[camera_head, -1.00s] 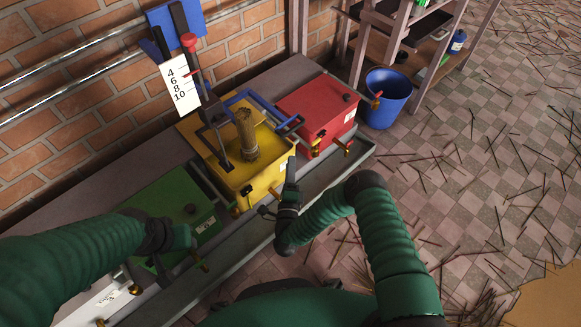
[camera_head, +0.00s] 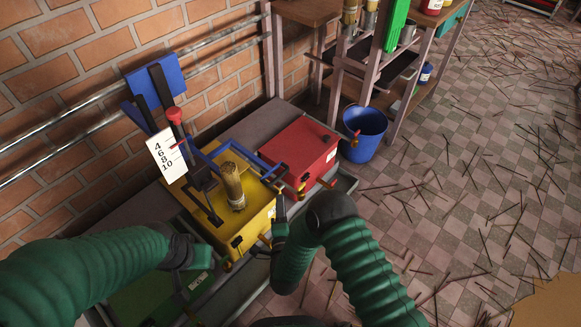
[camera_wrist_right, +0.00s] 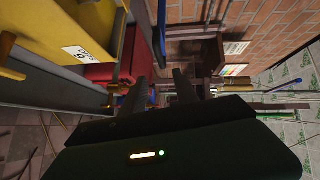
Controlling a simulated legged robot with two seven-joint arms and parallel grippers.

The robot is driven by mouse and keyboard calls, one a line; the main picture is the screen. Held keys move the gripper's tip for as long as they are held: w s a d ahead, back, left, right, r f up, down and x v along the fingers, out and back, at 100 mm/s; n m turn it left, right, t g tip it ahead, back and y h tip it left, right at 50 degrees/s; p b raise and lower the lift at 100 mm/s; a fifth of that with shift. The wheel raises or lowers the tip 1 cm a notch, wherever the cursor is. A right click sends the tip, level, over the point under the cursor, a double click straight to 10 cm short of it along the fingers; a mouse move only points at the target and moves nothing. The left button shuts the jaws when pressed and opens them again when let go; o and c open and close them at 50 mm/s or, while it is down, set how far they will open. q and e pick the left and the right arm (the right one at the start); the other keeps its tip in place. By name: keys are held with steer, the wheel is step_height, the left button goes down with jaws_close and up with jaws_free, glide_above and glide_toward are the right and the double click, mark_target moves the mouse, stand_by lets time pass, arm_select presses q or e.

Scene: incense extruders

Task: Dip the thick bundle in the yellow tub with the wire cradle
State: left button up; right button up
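The yellow tub (camera_head: 258,222) sits on the bench in the head view. The blue wire cradle (camera_head: 211,155) lies around and behind the bundle, beside a dark lever with a red knob (camera_head: 174,115). My right gripper (camera_head: 281,212) is at the yellow tub's front right corner, apart from the bundle. In the right wrist view its two fingers (camera_wrist_right: 163,86) are apart with nothing between them. My left gripper (camera_head: 208,256) is over the green tub; its fingers are unclear.
The red tub (camera_head: 303,150) stands right of the yellow one, the green tub (camera_head: 150,298) left of it. A numbered card (camera_head: 166,156) stands behind. A blue bucket (camera_head: 364,132) and a shelf (camera_head: 412,95) are beyond. Sticks litter the tiled floor.

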mark_target(280, 175)
steer(key=w+b, duration=0.2)
steer(key=w, duration=0.3)
steer(key=w+f+b, duration=0.1)
steer(key=w+b, duration=0.2)
steer(key=w, duration=0.3)
steer(key=w+f+b, duration=0.1)
steer(key=w+b, duration=0.2)
steer(key=w, duration=0.2)
steer(key=shift+w+f, duration=0.2)
steer(key=shift+w, duration=0.05)
steer(key=c, duration=0.7)
jaws_close()
